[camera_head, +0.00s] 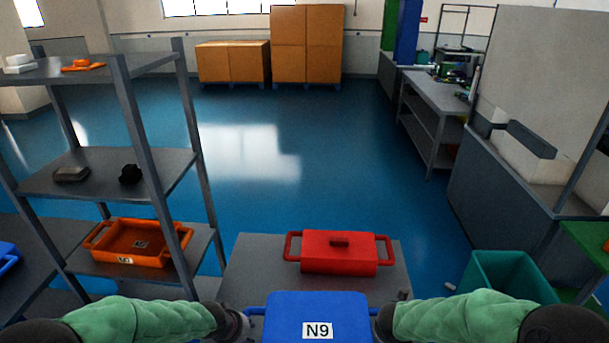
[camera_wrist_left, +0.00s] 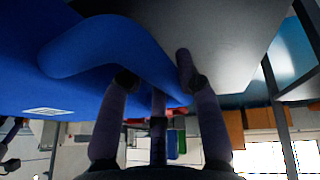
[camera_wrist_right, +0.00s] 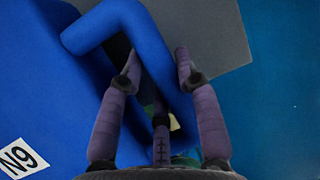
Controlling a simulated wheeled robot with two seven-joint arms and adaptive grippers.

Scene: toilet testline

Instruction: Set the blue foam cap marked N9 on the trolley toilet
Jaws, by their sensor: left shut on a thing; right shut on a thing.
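The blue foam cap (camera_head: 317,308), with a white N9 label, is at the bottom middle of the head view, partly cut off by the frame edge. It also shows in the left wrist view (camera_wrist_left: 75,50) and the right wrist view (camera_wrist_right: 70,120). My left gripper (camera_head: 243,322) is shut on its left handle. My right gripper (camera_head: 380,322) is shut on its right handle, which runs between the fingers in the right wrist view. I cannot make out a trolley toilet in any view.
A red lidded box (camera_head: 338,252) with side handles sits on a grey top (camera_head: 250,260) just beyond the cap. A grey shelf rack (camera_head: 130,92) with an orange tray (camera_head: 135,243) stands left. A green bin (camera_head: 505,277) is right. Blue floor (camera_head: 300,170) beyond is open.

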